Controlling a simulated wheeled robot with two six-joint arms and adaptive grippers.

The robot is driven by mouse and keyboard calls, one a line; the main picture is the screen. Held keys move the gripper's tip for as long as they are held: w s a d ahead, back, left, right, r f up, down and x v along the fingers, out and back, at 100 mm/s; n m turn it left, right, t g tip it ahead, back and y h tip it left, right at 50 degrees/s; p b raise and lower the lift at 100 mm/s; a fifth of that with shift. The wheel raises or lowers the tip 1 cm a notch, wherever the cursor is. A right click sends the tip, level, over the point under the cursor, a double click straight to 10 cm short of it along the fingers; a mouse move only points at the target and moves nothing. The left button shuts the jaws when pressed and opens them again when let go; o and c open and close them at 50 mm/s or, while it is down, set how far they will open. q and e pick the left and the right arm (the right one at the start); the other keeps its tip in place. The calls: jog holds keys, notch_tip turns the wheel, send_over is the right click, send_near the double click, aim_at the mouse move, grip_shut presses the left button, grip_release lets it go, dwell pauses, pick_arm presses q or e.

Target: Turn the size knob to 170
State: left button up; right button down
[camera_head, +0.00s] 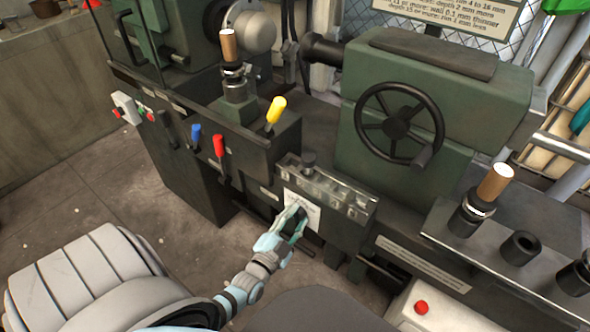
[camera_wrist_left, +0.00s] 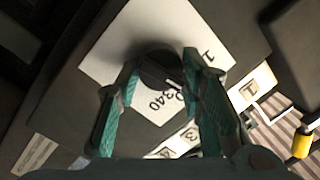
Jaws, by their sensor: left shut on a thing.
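The size knob (camera_wrist_left: 158,68) is a black round knob on a white dial plate (camera_wrist_left: 110,40) in the left wrist view. The number 340 reads on the plate just below the knob, and part of another number starting with 1 shows to the right. A small pale mark shows on the knob's lower right edge, towards 340. My left gripper (camera_wrist_left: 160,62) has its teal fingers closed on both sides of the knob. In the head view, my left gripper (camera_head: 291,222) covers the knob, and part of the dial plate (camera_head: 301,204) shows. My right gripper is not in view.
Right of the dial stands a green housing with a black handwheel (camera_head: 399,124). Blue, red (camera_head: 219,146) and yellow (camera_head: 276,110) levers stick out to the left. A row of small labelled tiles (camera_head: 325,189) lies above the dial. A red button (camera_head: 421,307) is at lower right.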

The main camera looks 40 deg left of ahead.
pick_arm(q)
jog(key=n+p, duration=0.1)
jog(key=n, duration=0.2)
jog(key=shift+g, duration=0.3)
jog(key=shift+a+n, duration=0.1)
jog(key=shift+n, duration=1.5)
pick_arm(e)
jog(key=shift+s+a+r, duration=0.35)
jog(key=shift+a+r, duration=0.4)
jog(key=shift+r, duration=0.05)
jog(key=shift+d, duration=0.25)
pick_arm(q)
jog(key=shift+s, duration=0.1)
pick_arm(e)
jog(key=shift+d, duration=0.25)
pick_arm(q)
jog(key=o, duration=1.1)
jog(key=shift+h, duration=0.3)
jog(key=shift+o, duration=0.3)
jog(key=shift+r, duration=0.1)
jog(key=s+d+r, duration=0.1)
jog(key=s, duration=1)
jog(key=shift+s+d, duration=0.15)
jog(key=shift+s, duration=0.25)
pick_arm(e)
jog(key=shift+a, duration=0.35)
